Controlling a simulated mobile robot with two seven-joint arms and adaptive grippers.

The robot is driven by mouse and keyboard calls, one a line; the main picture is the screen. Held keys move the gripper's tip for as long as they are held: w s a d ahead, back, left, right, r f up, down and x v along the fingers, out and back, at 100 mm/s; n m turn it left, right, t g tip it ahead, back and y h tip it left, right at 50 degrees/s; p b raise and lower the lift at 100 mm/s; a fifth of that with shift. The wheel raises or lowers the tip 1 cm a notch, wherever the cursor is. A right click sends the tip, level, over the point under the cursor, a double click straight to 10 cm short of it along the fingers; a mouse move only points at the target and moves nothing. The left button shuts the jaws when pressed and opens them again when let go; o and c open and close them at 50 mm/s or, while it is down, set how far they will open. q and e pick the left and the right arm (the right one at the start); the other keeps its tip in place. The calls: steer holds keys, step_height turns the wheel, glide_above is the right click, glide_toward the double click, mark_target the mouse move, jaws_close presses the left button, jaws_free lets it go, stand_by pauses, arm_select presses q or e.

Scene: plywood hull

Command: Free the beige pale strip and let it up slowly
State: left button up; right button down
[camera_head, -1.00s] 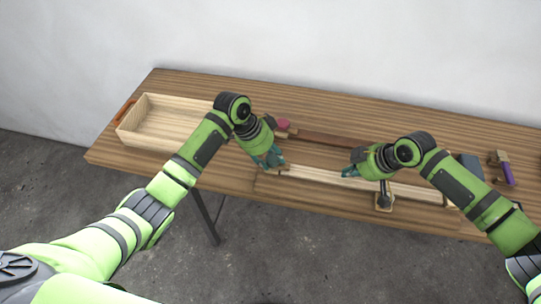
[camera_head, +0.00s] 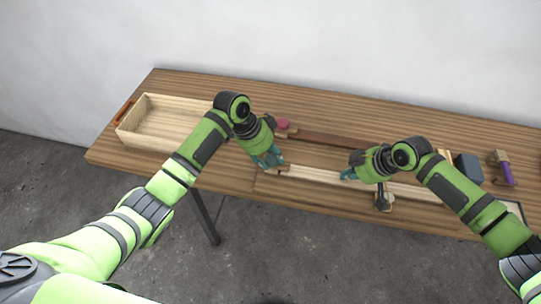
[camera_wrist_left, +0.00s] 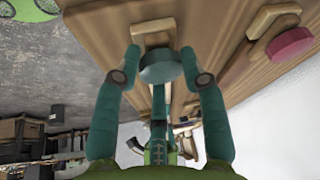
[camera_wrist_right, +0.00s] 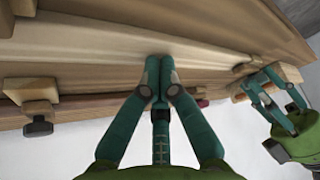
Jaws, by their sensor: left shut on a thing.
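The beige pale strip (camera_head: 315,175) runs along the front of the bench; it also crosses the right wrist view (camera_wrist_right: 95,48). My left gripper (camera_head: 272,160) is at its left end. In the left wrist view its fingers are shut on the round teal knob (camera_wrist_left: 160,68) of a wooden clamp (camera_wrist_left: 152,30). My right gripper (camera_head: 348,174) is at the strip's middle. In the right wrist view its fingertips are together against the strip; whether they press on it is hard to tell.
A dark brown strip (camera_head: 335,140) lies behind, with a red-knobbed clamp (camera_head: 283,124) at its left end. An open wooden crate (camera_head: 135,145) stands at the left.

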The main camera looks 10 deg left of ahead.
arm_select(q)
steer(key=shift+a+f+m+g, duration=0.15)
steer(key=shift+m+g, duration=0.35)
steer(key=shift+m, duration=0.7)
